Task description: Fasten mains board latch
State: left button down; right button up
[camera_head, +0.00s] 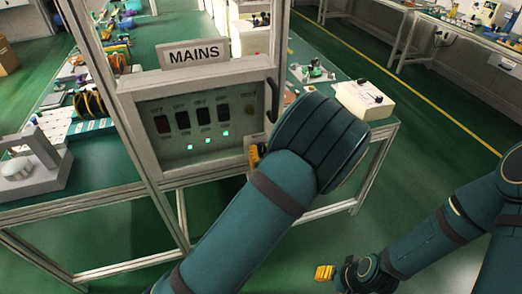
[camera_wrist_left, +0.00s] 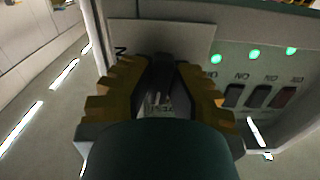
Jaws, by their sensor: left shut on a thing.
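The mains board (camera_head: 172,97) is a pale grey box with a MAINS sign (camera_head: 194,53) on top, a row of switches and three lit green lamps. My left gripper (camera_head: 256,154) is at the lower right edge of its frame, mostly hidden behind my own arm. In the left wrist view, the yellow fingers of my left gripper (camera_wrist_left: 158,95) are shut on a dark piece, apparently the latch (camera_wrist_left: 160,72). The latch's exact position is hidden. My right gripper (camera_head: 325,272) hangs low over the floor, away from the board; its opening is too small to judge.
A dark handle (camera_head: 272,98) is on the board's right side. Metal frame posts (camera_head: 112,95) stand left of it. A bench (camera_head: 100,172) with a grey fixture (camera_head: 35,165) is at left, and a cream box (camera_head: 365,100) is at right. Green floor (camera_head: 420,125) is clear beyond.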

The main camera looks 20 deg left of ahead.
pick_arm(q)
jog(key=shift+n, duration=0.6)
jog(key=c, duration=0.9)
grip_release()
jog(key=v, duration=1.2)
